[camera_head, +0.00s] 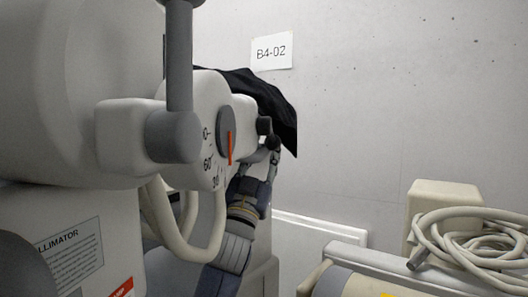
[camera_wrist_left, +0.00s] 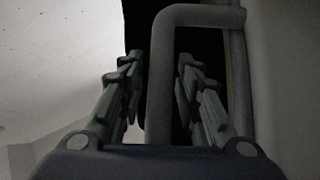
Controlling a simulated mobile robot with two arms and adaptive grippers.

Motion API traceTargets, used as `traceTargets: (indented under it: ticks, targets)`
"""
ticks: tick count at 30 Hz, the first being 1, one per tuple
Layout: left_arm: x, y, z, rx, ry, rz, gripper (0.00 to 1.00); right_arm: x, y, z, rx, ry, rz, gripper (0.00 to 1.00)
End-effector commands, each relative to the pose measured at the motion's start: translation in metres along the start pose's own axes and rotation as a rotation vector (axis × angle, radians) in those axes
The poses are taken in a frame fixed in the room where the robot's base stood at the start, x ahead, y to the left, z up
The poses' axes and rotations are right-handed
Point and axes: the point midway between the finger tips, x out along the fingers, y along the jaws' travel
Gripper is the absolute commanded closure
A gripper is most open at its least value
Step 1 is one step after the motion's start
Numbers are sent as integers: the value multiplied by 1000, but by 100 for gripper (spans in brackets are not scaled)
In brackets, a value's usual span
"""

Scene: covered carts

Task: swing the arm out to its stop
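A white machine arm (camera_head: 75,85) fills the left of the head view, with a grey post and joint in front. Its end face carries a round grey dial (camera_head: 226,130) with an orange pointer (camera_head: 229,148) directed downward; the marks 60 and 30 are legible. My left gripper (camera_head: 272,148) is at the far side of the dial housing, partly hidden. In the left wrist view, a bent grey bar handle (camera_wrist_left: 160,75) stands between the two spread fingers of this gripper (camera_wrist_left: 160,90). Narrow dark gaps show on both sides, and no firm contact is visible. My right gripper is not in view.
A black cover (camera_head: 255,88) hangs behind the dial housing. Thick cream cables (camera_head: 216,230) loop below it. A second cart with a coiled hose (camera_head: 465,240) stands at the lower right. A grey wall (camera_head: 400,110) with a sign, B4-02 (camera_head: 271,51), closes the back.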

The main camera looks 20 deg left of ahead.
Motion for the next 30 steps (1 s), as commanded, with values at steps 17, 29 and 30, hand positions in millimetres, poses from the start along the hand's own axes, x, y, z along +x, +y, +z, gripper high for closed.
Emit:
traceTargets:
  ticks: [17, 29, 30]
  targets:
    - [6, 10, 6, 30, -11, -31, 100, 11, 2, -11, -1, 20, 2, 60]
    - [9, 12, 4, 37, -11, -34, 60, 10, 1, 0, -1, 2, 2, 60]
    - [9, 12, 4, 37, -11, -34, 60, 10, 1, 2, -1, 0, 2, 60]
